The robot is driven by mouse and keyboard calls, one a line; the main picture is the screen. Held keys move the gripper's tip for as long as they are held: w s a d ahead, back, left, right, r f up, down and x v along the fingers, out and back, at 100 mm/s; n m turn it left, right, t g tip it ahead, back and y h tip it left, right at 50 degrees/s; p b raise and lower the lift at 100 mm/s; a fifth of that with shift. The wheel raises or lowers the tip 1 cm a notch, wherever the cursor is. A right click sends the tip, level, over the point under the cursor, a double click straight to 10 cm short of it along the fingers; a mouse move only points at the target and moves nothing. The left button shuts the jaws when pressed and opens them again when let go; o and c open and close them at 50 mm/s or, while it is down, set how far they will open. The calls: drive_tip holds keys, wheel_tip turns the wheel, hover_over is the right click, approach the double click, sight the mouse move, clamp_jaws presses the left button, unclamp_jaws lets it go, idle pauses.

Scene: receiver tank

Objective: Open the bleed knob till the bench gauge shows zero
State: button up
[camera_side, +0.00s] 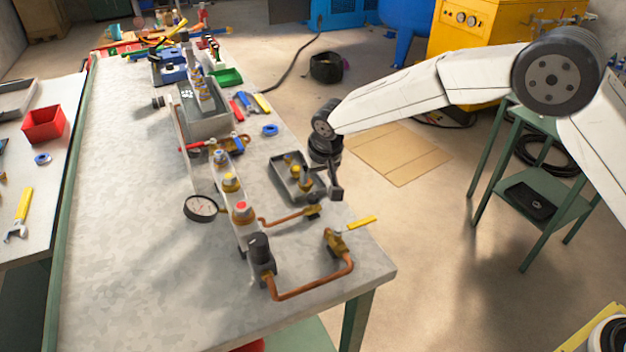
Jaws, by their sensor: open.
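The round bench gauge (201,208) with a white face stands at the left of the pipework. Its needle is too small to read. A black knob (259,245) tops the fitting at the near end of the row. A brass valve with a yellow lever (352,229) sits on the copper pipe to its right. I cannot tell for sure which part is the bleed knob. My gripper (336,192) is open and points down at the bench's right edge, just right of a dark tray (278,163) holding brass parts. I see nothing between its fingers.
Copper pipe (310,288) loops near the bench's front corner. The left part of the bench (120,220) is clear.

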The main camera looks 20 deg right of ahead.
sight(313, 196)
drive_tip(key=shift+s+a+r+n+t, duration=0.1)
drive_tip(key=shift+s+a+n+t, duration=0.1)
drive_tip(key=shift+s+n, duration=0.3)
drive_tip(key=shift+s+a+r+n+t, duration=0.1)
drive_tip(key=shift+s+n+t, duration=0.1)
drive_tip(key=shift+s+n, duration=0.25)
drive_tip(key=shift+w+f, duration=0.1)
drive_tip(key=shift+f, duration=0.05)
drive_tip(key=shift+x, duration=3.8)
drive_tip(key=shift+a, duration=0.1)
clamp_jaws()
